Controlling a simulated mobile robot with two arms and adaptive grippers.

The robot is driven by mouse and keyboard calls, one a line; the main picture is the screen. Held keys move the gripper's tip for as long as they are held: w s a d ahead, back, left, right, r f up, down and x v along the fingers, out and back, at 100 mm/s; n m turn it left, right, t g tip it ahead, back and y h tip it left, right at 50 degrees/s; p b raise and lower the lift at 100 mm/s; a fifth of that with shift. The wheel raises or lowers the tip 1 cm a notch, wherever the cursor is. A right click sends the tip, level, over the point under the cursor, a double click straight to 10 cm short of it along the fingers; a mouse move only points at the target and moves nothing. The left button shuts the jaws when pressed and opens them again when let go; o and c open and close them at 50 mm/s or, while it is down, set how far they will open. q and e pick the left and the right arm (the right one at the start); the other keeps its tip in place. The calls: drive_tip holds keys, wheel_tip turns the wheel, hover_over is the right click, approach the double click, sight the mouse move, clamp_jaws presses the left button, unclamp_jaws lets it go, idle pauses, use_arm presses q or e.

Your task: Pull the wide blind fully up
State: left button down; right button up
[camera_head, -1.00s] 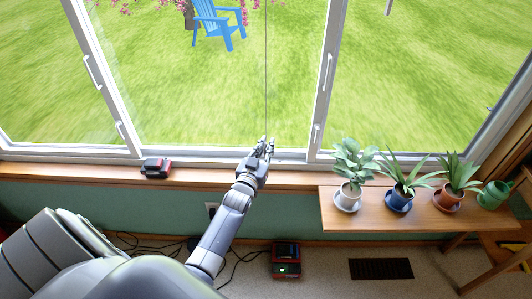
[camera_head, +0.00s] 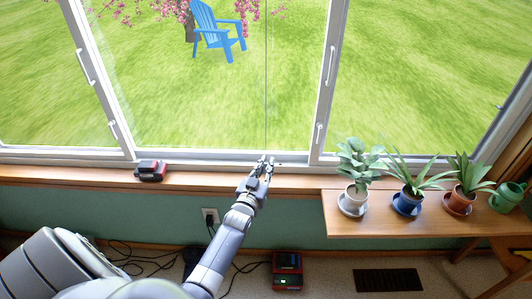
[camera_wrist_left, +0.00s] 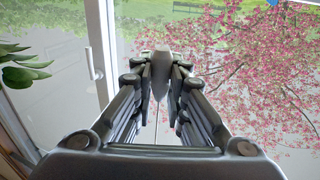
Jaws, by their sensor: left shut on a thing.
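A thin dark pull cord (camera_head: 266,80) hangs straight down in front of the middle window pane in the head view. Its lower end meets my left gripper (camera_head: 264,164), just in front of the window sill. In the left wrist view, my left gripper (camera_wrist_left: 160,72) has its fingers closed around a grey tapered cord pull (camera_wrist_left: 161,66). A thin line of cord shows between the fingers. The blind itself is out of view. My right gripper is not in view.
A red and black battery (camera_head: 151,170) lies on the wooden sill (camera_head: 100,176) to the left. Potted plants (camera_head: 357,170) and a green watering can (camera_head: 507,196) stand on a wooden bench (camera_head: 380,225) to the right. A red charger (camera_head: 288,270) and cables lie on the floor.

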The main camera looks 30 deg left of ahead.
use_arm(q)
wheel_tip(320, 180, down, 9)
drive_tip(key=b, duration=0.6)
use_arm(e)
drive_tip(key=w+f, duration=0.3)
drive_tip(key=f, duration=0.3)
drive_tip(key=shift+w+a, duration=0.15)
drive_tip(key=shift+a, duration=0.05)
use_arm(q)
drive_tip(key=shift+s, duration=0.1)
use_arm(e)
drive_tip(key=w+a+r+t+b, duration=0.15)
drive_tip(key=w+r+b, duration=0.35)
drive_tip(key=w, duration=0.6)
use_arm(q)
wheel_tip(320, 180, down, 9)
drive_tip(key=b, duration=0.3)
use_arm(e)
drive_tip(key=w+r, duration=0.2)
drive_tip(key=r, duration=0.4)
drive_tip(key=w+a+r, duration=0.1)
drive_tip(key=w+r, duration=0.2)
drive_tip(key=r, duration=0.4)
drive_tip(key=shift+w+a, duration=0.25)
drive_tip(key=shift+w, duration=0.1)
use_arm(q)
drive_tip(key=shift+d, duration=0.1)
